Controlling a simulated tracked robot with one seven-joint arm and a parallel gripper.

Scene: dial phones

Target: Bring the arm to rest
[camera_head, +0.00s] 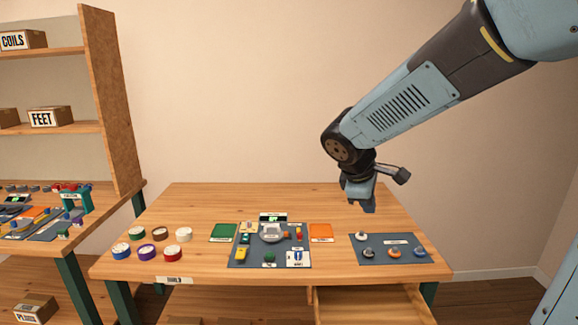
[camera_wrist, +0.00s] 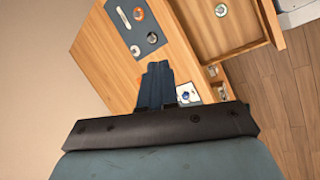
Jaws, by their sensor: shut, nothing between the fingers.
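My arm reaches in from the upper right in the head view. My gripper (camera_head: 369,208) hangs above the right half of the wooden table (camera_head: 200,204), fingers pointing down, clear of everything on it. The fingers are together and empty. In the wrist view my gripper (camera_wrist: 157,66) is shut in the middle, with the table top (camera_wrist: 98,60) behind it.
A grey mat (camera_head: 376,258) with several small round parts lies at the table's right. A central grey mat (camera_head: 240,262) sits between a green card (camera_head: 223,232) and an orange card (camera_head: 321,232). Several tape rolls (camera_head: 121,250) stand left. A drawer (camera_head: 370,305) is open in front.

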